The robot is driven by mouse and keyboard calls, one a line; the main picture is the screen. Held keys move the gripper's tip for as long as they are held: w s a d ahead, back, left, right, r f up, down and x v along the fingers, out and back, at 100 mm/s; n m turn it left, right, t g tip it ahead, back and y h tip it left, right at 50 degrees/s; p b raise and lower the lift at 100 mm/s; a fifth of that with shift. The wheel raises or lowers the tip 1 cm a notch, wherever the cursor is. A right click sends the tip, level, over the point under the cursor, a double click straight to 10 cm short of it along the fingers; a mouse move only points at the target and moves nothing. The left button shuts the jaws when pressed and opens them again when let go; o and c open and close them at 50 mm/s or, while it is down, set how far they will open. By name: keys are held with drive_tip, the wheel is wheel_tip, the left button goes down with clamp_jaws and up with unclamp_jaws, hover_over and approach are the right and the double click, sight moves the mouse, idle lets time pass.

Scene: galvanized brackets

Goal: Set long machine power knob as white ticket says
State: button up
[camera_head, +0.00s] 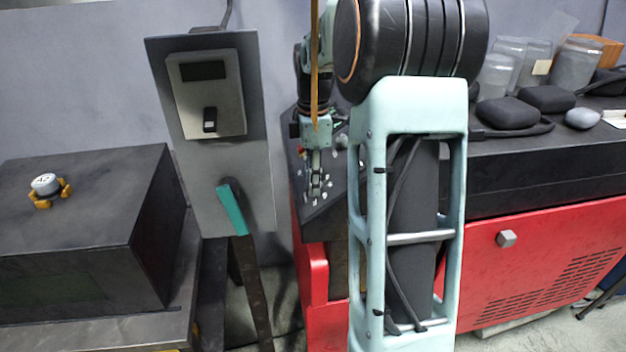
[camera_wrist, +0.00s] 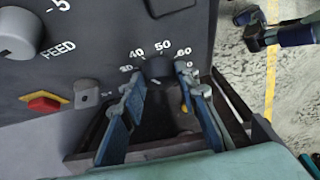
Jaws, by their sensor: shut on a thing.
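The long machine (camera_head: 540,240) is red below and black on top, with a sloped black control panel (camera_head: 335,200). In the wrist view a dark round knob (camera_wrist: 159,67) sits on this panel under a white scale reading 40, 50 and 60, with other marks partly hidden. My gripper (camera_wrist: 163,88) has its blue-padded fingers on either side of this knob, shut on it. The gripper also shows over the panel in the head view (camera_head: 316,185). The knob's pointer is not clear. A small white piece (camera_head: 614,118) lies at the far right; I cannot read it or tell whether it is the ticket.
A grey FEED knob (camera_wrist: 18,35) and a red button on yellow (camera_wrist: 44,102) are left of the gripper. Jars (camera_head: 575,65) and dark lumps (camera_head: 507,112) stand on the machine top. A grey switch post (camera_head: 210,130) and a dark box (camera_head: 85,230) stand left.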

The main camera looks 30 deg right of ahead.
drive_tip(key=m+t+b, duration=0.1)
drive_tip(key=b, duration=0.1)
drive_tip(key=m+t+h+b, duration=0.1)
drive_tip(key=b, duration=0.2)
drive_tip(key=m+t+b, duration=0.1)
drive_tip(key=m+b, duration=0.1)
drive_tip(key=shift+s+a+f+h, duration=0.2)
drive_tip(key=shift+s+f+h, duration=0.1)
drive_tip(key=shift+f, duration=0.1)
drive_tip(key=m+t+h+b, duration=0.1)
drive_tip(key=m+b, duration=0.1)
drive_tip(key=b, duration=0.2)
drive_tip(key=shift+s+a+m, duration=0.1)
drive_tip(key=shift+a+m, duration=0.05)
drive_tip(key=shift+m, duration=0.15)
drive_tip(key=shift+r+m+t+h+b, duration=0.1)
drive_tip(key=shift+m+t+h+b, duration=0.3)
drive_tip(key=shift+b, duration=0.55)
drive_tip(key=shift+r+m, duration=0.1)
drive_tip(key=shift+m, duration=0.2)
drive_tip(key=o, duration=1.1)
drive_tip(key=shift+o, duration=0.2)
drive_tip(key=shift+r, duration=0.1)
wheel_tip(320, 180, up, 10)
